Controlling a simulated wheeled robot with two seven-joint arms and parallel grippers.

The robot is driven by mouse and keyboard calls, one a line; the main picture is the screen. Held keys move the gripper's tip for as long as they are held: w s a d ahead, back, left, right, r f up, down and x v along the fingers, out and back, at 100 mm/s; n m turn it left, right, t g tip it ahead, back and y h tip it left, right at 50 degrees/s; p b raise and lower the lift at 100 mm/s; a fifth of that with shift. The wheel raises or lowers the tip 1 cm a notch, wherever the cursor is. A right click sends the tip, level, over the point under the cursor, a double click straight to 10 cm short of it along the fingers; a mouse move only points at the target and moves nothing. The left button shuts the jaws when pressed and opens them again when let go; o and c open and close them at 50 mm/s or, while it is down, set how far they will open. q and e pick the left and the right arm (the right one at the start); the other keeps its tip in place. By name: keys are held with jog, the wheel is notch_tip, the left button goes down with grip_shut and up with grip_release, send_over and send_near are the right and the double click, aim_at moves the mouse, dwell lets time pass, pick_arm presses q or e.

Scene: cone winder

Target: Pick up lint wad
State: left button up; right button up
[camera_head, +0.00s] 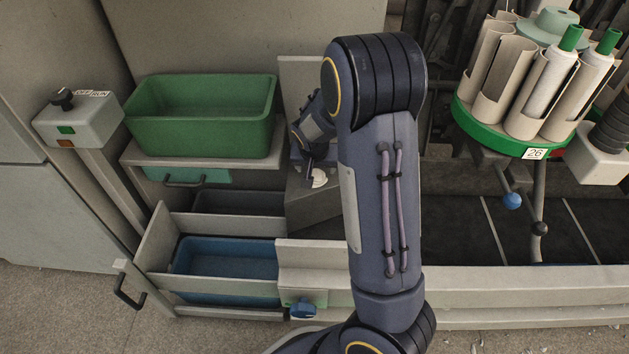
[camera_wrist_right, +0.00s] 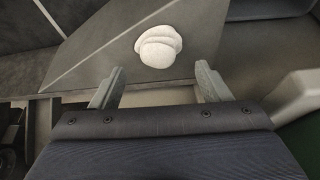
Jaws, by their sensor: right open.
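The lint wad (camera_head: 319,177) is a small white lump on a grey surface beside the bins in the head view. In the right wrist view the lint wad (camera_wrist_right: 158,46) is a rounded white clump beyond the fingertips. My right gripper (camera_head: 308,170) is beside it in the head view, partly hidden by its own arm. In the wrist view the right gripper (camera_wrist_right: 159,82) has its two fingers spread, with nothing held between them. The wad lies ahead of the gap, apart from both fingers. My left gripper is not in view.
A green bin (camera_head: 200,118) stands on a shelf to the left, above an open drawer with a blue bin (camera_head: 225,262). A control box (camera_head: 78,118) is at far left. A green carousel with bobbins (camera_head: 510,136) stands at right.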

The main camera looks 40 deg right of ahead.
aim_at(316, 174)
jog(key=b+x, duration=0.2)
jog(key=x, duration=0.2)
jog(key=shift+s+a+f, duration=0.1)
jog(key=shift+s+f, duration=0.05)
jog(key=shift+f, duration=0.05)
jog(key=c, duration=1.1)
